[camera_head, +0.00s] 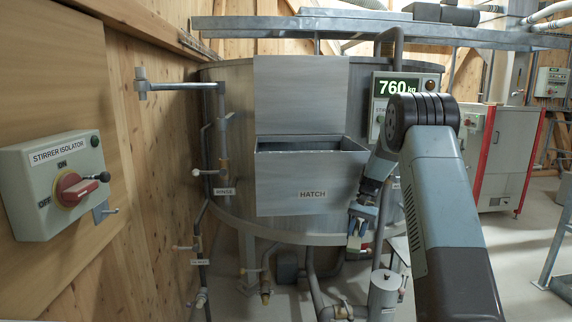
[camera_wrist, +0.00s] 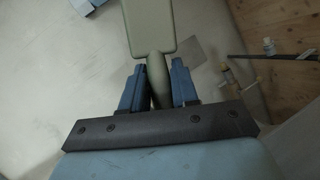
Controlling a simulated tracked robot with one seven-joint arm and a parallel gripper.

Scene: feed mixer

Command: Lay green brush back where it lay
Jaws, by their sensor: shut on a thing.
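The green brush (camera_wrist: 150,28) shows in the wrist view as a flat, dull grey-green piece with a narrower handle. The handle runs down between the blue fingers of my gripper (camera_wrist: 157,88), which is shut on it. The piece points away from the wrist, and its far end is cut off by the top of the picture. In the head view my gripper (camera_head: 357,235) hangs low, in front of the mixer tank's lower right side. I cannot make out the brush clearly there. I cannot tell from these frames where the brush lay.
The mixer tank has an open hatch (camera_head: 310,188) and a weight display (camera_head: 398,88) reading 760 kg. Pipes and a grey cylinder (camera_head: 383,292) stand below my gripper. The stirrer isolator (camera_head: 62,185) is on the left wooden wall. Open floor (camera_head: 520,240) lies at the right.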

